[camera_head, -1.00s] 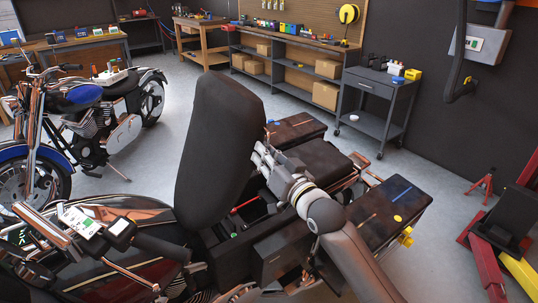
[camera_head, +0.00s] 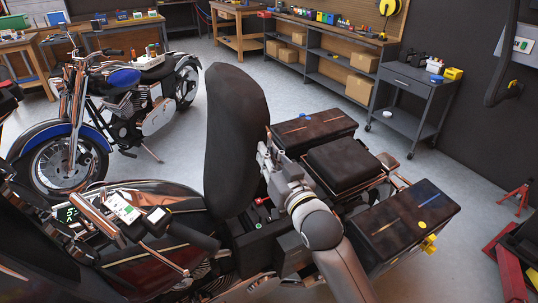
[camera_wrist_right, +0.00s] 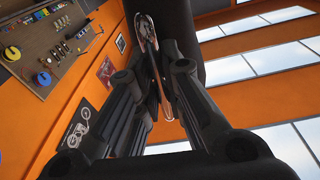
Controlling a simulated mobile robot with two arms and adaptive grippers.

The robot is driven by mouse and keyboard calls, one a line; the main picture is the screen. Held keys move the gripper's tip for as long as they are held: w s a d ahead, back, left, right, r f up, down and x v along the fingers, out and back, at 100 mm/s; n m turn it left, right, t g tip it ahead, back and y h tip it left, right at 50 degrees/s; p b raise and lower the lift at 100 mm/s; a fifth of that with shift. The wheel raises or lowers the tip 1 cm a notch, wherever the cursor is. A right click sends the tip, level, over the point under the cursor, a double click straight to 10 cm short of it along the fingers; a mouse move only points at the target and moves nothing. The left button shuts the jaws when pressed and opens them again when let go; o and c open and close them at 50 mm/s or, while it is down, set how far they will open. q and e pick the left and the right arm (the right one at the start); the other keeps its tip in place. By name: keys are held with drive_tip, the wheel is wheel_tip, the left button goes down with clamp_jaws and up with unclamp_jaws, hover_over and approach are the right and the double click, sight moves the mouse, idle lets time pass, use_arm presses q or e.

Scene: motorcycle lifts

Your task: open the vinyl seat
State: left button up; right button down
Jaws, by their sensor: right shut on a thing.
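The black vinyl seat (camera_head: 233,140) of the near motorcycle stands raised, close to upright, hinged at its front end behind the tank. The compartment under it (camera_head: 258,212) is exposed, with small red and green items inside. My right gripper (camera_head: 265,158) is at the right edge of the raised seat, its fingertips partly hidden. In the right wrist view my right gripper (camera_wrist_right: 152,70) is closed around a thin, shiny curved part along the seat (camera_wrist_right: 172,30). My left gripper is not seen.
Two dark saddlebags (camera_head: 405,222) and a rear pad (camera_head: 343,163) lie behind the compartment. Handlebars (camera_head: 120,215) are at lower left. A blue motorcycle (camera_head: 110,110), a grey cart (camera_head: 410,105) and a red stand (camera_head: 508,270) stand around. Grey floor between them is clear.

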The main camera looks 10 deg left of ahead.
drive_tip(key=c, duration=1.7)
unclamp_jaws()
drive_tip(key=shift+f, duration=0.35)
drive_tip(key=shift+o, duration=0.9)
drive_tip(key=shift+r, duration=0.2)
drive_tip(key=v, duration=1.2)
